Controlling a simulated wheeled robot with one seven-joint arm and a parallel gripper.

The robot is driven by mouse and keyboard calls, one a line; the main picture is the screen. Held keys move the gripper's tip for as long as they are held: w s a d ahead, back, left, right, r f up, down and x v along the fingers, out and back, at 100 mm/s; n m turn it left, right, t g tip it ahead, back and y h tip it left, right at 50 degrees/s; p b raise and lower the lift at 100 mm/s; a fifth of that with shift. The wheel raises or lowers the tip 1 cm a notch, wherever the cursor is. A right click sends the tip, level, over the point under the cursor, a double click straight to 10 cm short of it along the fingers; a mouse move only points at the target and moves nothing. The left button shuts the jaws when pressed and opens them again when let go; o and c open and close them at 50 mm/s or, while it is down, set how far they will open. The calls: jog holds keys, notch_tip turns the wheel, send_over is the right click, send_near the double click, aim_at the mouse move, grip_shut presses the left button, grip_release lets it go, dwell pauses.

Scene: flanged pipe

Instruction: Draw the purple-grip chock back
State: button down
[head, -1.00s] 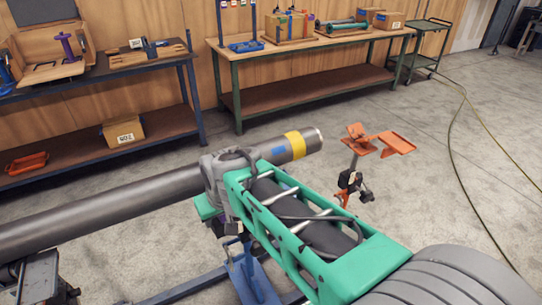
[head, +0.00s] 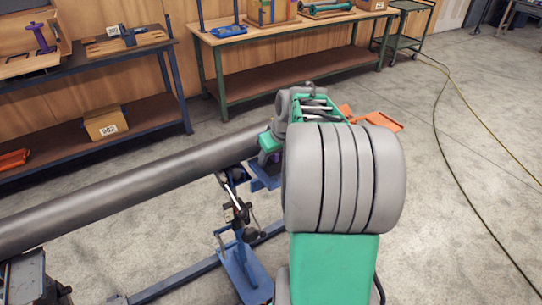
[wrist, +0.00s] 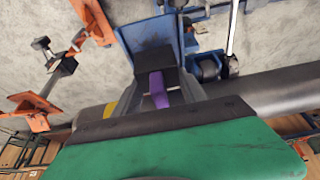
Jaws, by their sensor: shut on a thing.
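The chock's purple grip (wrist: 158,90) shows in the middle of the wrist view, with a dark block (wrist: 154,60) just beyond it. My gripper (wrist: 158,88) is shut on the purple grip, one finger on each side. The dark block lies against a blue support plate (wrist: 150,30). Whether they touch is hard to tell. The grey pipe (wrist: 265,92) runs beside my gripper in the wrist view. In the head view the pipe (head: 130,187) comes from the left, and my arm hides its far end, my fingers and most of the chock.
A blue pipe stand (head: 243,270) stands on the floor under the pipe. An orange stand (head: 384,121) is just beyond my arm, also at the left of the wrist view (wrist: 32,110). Workbenches line the wall. A hose (head: 437,130) crosses open floor at right.

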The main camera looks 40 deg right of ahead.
jog(key=shift+f, duration=0.6)
jog(key=shift+f+b, duration=0.2)
jog(key=shift+b, duration=0.2)
jog(key=shift+r, duration=0.1)
dwell(0.4)
jog(key=c, duration=0.6)
grip_release()
jog(key=shift+r+p, duration=2.45)
jog(key=shift+r, duration=1.05)
